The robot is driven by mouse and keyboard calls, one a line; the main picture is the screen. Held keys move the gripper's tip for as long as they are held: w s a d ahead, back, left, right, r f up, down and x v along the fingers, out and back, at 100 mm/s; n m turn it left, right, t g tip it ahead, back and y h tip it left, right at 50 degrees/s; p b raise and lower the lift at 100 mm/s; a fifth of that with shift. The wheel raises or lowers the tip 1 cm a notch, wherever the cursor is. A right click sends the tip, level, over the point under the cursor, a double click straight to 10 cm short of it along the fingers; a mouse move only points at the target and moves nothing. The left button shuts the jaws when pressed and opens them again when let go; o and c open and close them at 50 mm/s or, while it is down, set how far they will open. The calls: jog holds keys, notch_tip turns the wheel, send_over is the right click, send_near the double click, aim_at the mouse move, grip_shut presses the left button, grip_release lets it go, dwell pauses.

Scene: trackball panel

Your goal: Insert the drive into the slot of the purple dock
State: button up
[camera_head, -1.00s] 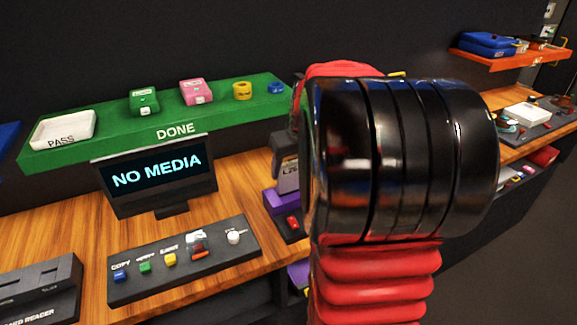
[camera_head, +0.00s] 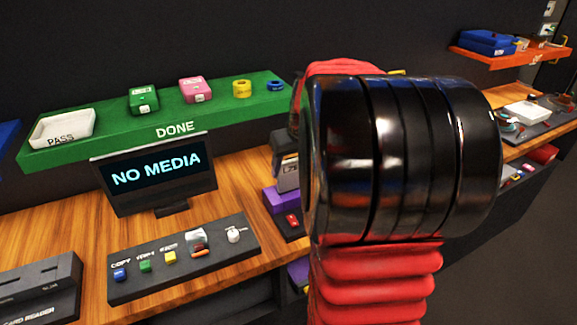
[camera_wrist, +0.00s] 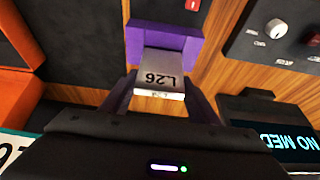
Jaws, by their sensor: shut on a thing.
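The purple dock (camera_wrist: 162,35) is right at the drive's far end; I cannot tell how far the drive is in the slot. In the head view the drive (camera_head: 288,174) stands over the purple dock (camera_head: 279,200), just left of my black and red arm, which hides most of the gripper and part of the dock.
A monitor (camera_head: 156,174) reads NO MEDIA. A button panel (camera_head: 183,259) is in front of it, left of the dock. A green DONE shelf (camera_head: 110,143) holds a white PASS tray (camera_head: 62,128) and small items. A card reader (camera_head: 40,292) is at lower left.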

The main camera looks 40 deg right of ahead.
aim_at(291, 175)
jog(key=shift+f, duration=2.4)
dwell(2.4)
jog(key=o, duration=1)
jog(key=shift+o, duration=0.2)
jog(key=shift+r, duration=0.1)
jog(key=shift+r, duration=5.4)
